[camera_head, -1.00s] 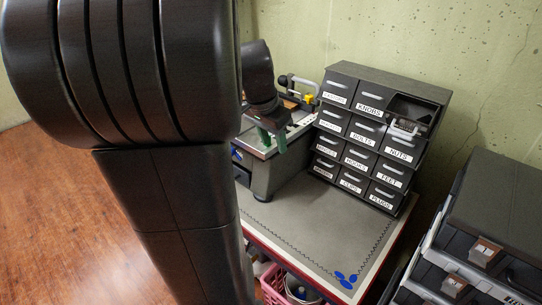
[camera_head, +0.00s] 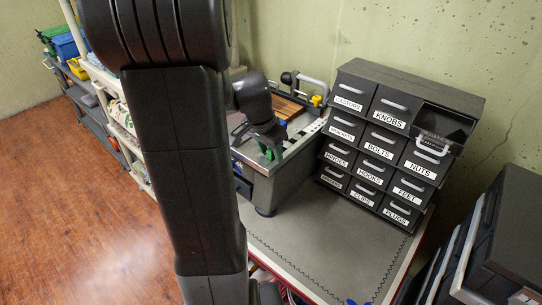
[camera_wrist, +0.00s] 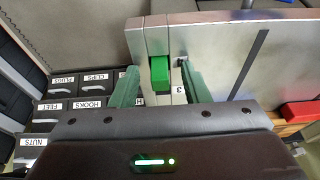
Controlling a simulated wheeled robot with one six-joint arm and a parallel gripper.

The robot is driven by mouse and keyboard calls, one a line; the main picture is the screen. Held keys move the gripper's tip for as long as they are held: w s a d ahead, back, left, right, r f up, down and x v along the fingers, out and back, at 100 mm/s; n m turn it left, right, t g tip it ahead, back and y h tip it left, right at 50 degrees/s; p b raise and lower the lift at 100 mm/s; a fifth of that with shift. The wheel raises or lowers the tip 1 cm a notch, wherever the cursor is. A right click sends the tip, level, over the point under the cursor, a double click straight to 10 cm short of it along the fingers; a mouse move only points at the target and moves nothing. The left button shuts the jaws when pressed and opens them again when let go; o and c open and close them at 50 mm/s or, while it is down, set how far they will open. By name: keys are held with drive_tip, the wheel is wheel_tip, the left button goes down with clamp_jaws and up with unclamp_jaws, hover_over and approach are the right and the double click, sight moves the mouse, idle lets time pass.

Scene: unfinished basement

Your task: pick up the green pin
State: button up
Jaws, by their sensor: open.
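The green pin (camera_wrist: 159,73) is a small bright green block in the wrist view. It sits at the edge of a grey metal device (camera_wrist: 215,50), beside a label with a 3. My gripper (camera_wrist: 158,82) is open, with one dark green finger on each side of the pin and a gap on both sides. In the head view my gripper (camera_head: 262,146) is over the front edge of the grey device (camera_head: 285,165) on the bench. A bit of green shows there between the fingers, partly hidden by them.
A dark drawer cabinet (camera_head: 352,125) with labelled drawers stands right of the device, its top right drawer pulled out. More dark drawers (camera_head: 510,235) stand at the right. A red block (camera_wrist: 300,111) shows in the wrist view.

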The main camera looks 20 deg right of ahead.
clamp_jaws()
